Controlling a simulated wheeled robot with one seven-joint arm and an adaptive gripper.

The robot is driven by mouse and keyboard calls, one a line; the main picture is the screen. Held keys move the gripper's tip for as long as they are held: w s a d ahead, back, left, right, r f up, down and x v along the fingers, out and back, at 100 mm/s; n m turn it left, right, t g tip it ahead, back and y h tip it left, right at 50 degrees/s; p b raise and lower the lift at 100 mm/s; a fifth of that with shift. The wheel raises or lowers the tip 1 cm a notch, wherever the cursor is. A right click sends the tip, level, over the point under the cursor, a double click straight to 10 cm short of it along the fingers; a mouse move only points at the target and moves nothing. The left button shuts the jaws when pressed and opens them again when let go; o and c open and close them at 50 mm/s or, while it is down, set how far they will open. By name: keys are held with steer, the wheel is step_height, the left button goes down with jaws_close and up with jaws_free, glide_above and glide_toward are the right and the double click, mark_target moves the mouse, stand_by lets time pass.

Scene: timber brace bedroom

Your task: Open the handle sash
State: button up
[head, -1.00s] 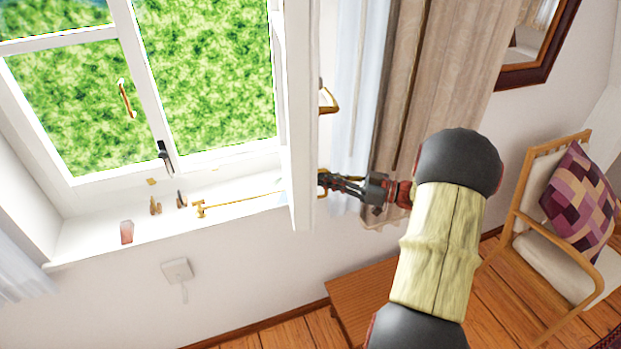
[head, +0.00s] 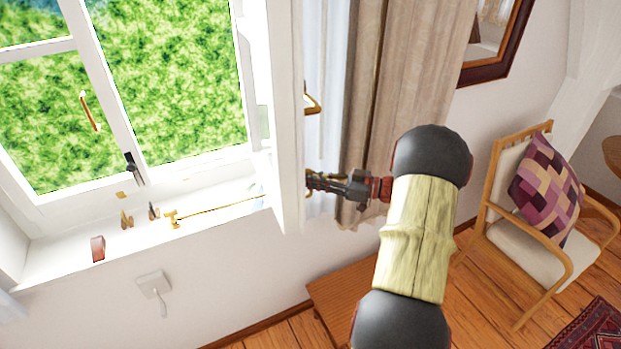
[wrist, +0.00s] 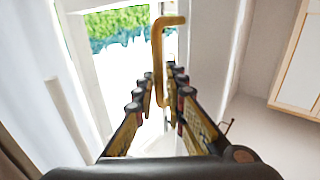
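The handle sash (head: 288,130) is a white window panel standing swung into the room, seen nearly edge-on in the head view. Its brass handle (head: 313,104) is on the right face, and it also shows in the wrist view (wrist: 158,45) as a long bent bar. My gripper (head: 314,182) is beside the sash's right face, below the upper part of the handle. In the wrist view my gripper (wrist: 162,82) has its fingers apart, with the bar's lower part between them. Whether either finger touches the bar is unclear.
A brass stay (head: 215,207) lies along the sill, with small objects and a reddish block (head: 98,248) nearby. Curtains (head: 405,80) hang right of the sash. A wooden bench or table (head: 345,295) is below, and a cushioned armchair (head: 530,245) is at the right.

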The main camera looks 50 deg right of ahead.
steer(key=shift+o, duration=1.3)
steer(key=shift+d, duration=0.1)
steer(key=v, duration=1.2)
